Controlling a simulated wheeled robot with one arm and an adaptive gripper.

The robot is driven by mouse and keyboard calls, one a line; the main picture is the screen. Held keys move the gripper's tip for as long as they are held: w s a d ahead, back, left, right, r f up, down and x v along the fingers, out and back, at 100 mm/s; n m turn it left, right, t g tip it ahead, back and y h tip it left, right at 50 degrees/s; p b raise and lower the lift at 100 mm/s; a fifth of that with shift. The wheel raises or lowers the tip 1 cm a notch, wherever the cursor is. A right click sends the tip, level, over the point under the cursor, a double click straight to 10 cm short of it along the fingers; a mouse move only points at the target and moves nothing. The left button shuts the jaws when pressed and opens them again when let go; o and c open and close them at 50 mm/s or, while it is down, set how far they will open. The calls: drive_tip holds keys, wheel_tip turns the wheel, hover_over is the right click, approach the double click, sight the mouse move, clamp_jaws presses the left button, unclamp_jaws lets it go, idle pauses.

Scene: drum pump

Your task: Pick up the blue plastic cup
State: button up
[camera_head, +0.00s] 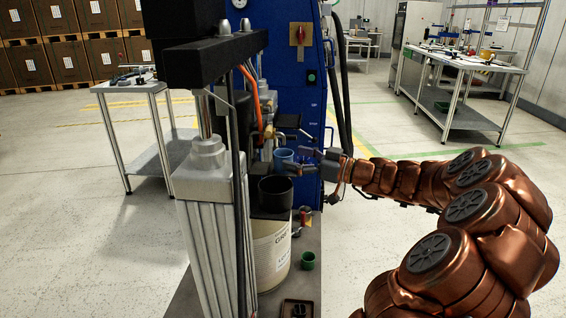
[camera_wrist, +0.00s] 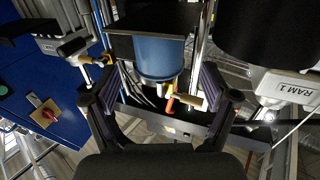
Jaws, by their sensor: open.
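The blue plastic cup (camera_head: 284,156) is beside the blue machine in the head view, just left of the end of my arm. My gripper (camera_head: 308,160) is there at the cup, partly hard to make out. In the wrist view the cup (camera_wrist: 161,58) lies between the two spread fingers of my gripper (camera_wrist: 155,82). Gaps show on both sides, so the fingers do not appear to press on it. A dark flat plate (camera_wrist: 150,20) adjoins one end of the cup in this turned view.
A black container (camera_head: 275,192) stands above the pale drum (camera_head: 272,255), below the cup. Grey ram columns (camera_head: 208,160) rise close on the left. A green cup (camera_head: 308,261) sits lower on the base. The blue machine cabinet (camera_head: 290,70) stands behind. Open floor lies right.

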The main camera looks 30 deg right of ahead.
sight(283, 153)
drive_tip(key=shift+r+x, duration=0.15)
drive_tip(key=shift+x, duration=0.85)
drive_tip(key=shift+r+x, duration=0.1)
drive_tip(key=shift+x, duration=0.9)
drive_tip(key=shift+c, duration=0.4)
drive_tip(key=c, duration=1.2)
drive_tip(key=shift+r, duration=0.1)
